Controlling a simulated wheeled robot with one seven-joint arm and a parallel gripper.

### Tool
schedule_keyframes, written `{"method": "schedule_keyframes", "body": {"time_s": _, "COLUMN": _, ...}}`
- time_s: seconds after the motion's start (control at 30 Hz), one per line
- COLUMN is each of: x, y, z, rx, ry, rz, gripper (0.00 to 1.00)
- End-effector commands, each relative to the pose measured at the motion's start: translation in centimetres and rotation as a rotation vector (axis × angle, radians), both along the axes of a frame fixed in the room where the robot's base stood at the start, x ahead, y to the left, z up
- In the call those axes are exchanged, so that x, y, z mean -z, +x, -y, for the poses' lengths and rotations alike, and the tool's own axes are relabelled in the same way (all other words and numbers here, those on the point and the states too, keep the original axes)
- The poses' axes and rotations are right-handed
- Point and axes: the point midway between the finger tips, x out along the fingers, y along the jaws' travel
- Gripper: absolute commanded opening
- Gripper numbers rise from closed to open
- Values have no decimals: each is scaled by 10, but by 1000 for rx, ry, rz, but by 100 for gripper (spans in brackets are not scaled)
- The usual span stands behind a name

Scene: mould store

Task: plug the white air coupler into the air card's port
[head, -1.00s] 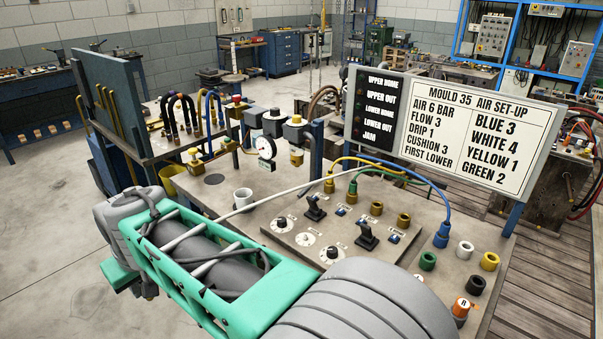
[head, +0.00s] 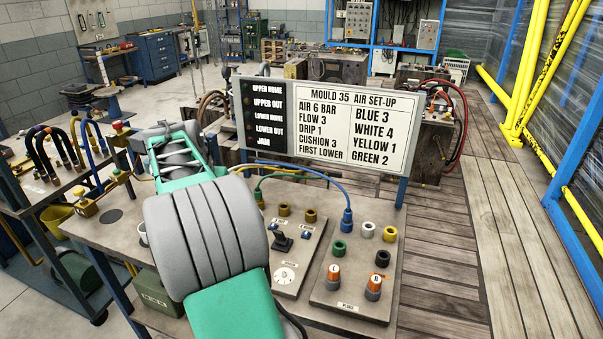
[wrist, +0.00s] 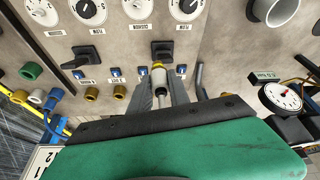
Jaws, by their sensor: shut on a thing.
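My gripper (wrist: 160,88) shows in the wrist view, its two grey fingers shut on the white coupler (wrist: 159,74), which has a yellowish band. Whether it is clear of the panel or touching it, I cannot tell. In the head view my arm hides the gripper and the coupler. The air card (head: 376,120) reads blue 3, white 4, yellow 1, green 2. Two open brass ports (head: 284,210) (head: 310,215) stand on the console; they also show left of my gripper in the wrist view (wrist: 120,91) (wrist: 91,93). The other ports are hidden behind my arm.
Yellow and green hoses arch behind the console. A blue coupler (head: 347,220) stands at the right, near green (head: 339,248), white (head: 368,230) and yellow (head: 390,234) rings. Joysticks (head: 283,241) and knobs rise near the ports. A pressure gauge (wrist: 284,96) is right of my gripper.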

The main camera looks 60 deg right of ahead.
Motion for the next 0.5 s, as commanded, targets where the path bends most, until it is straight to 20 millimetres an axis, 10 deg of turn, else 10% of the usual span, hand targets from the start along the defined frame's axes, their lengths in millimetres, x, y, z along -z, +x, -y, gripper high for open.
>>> {"method": "schedule_keyframes", "body": {"time_s": 0.23, "x": -10, "y": -93, "z": 131, "rx": 508, "ry": -7, "rz": 9, "gripper": 0}}
{"method": "schedule_keyframes", "body": {"time_s": 0.5, "x": -5, "y": -174, "z": 195, "rx": 847, "ry": -15, "rz": 23, "gripper": 0}}
